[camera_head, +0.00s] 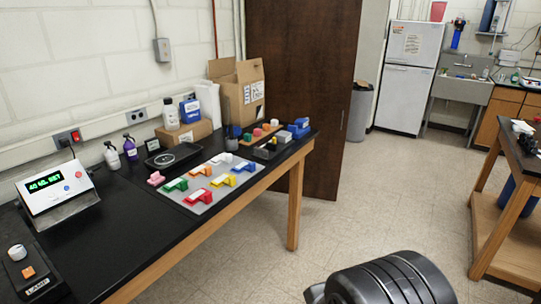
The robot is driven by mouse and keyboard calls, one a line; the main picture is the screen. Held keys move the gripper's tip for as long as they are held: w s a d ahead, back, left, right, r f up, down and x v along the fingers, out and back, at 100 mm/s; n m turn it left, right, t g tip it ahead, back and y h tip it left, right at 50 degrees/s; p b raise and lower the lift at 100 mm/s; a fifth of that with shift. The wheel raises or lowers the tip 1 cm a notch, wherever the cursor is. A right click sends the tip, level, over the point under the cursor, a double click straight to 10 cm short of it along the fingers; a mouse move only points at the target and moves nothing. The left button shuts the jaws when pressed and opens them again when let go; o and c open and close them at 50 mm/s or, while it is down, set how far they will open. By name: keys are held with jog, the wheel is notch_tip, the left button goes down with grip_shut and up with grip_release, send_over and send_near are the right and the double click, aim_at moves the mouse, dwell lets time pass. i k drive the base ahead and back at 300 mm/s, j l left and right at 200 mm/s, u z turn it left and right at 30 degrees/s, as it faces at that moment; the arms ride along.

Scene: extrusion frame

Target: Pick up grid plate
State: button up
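A light grey flat plate (222,192) lies on the black-topped bench at the left of the view. It carries several small coloured blocks, including a green one (175,184), a red one (197,197), a yellow one (223,181) and a blue one (245,167). It may be the grid plate, but no grid pattern can be made out at this size. My gripper is not in view.
The bench (120,262) also holds a display box (58,192), a lamp switch box (30,268), bottles (130,147), a black scale-like tray (172,156) and a cardboard box (240,92). Open floor (365,200) lies to the right. A second bench (513,150) stands far right.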

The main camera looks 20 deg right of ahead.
aim_at(224, 158)
jog(key=i+l, duration=0.1)
jog(key=i, duration=1.45)
jog(key=i+l+u, duration=0.1)
jog(key=i, duration=0.65)
